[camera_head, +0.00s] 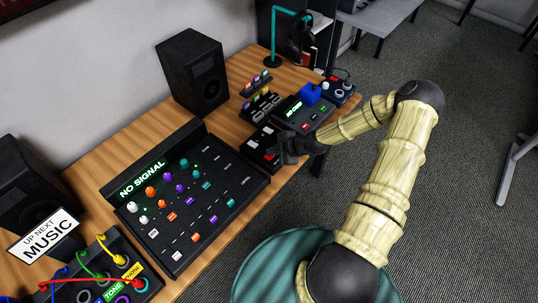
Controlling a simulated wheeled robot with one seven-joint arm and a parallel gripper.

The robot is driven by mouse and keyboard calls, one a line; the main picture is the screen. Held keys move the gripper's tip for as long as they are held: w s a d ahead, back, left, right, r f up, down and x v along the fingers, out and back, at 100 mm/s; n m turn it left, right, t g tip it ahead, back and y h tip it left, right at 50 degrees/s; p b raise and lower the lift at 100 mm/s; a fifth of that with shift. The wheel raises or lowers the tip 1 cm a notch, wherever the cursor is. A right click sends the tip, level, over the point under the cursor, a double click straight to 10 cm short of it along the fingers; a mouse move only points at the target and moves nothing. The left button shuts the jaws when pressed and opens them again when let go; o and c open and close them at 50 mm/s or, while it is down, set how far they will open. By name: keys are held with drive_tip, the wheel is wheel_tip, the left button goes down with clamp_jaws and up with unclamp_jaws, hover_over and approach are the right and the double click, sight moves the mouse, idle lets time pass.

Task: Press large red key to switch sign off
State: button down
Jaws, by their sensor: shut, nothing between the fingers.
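My gripper (287,153) is dark and shut, at the front edge of the desk. Its tip is over or beside a low black box (254,140) with red on its top. A red patch (270,154) shows right beside the fingers. It may be the large red key, but the gripper partly hides it, and I cannot tell whether they touch. A black console (318,113) behind has a small lit green display (293,110) with text too small to read. A white sign (45,237) at the lower left reads "UP NEXT MUSIC".
A mixer (236,158) with coloured knobs and a "NO SIGNAL" display stands left of my gripper. A speaker (193,72), a blue block (309,93), a small switch box (338,92) and a teal headphone stand (273,40) are farther back. Open floor lies right.

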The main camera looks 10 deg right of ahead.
drive_tip(key=shift+r, duration=0.35)
drive_tip(key=shift+r+p, duration=1.95)
drive_tip(key=shift+r, duration=1.1)
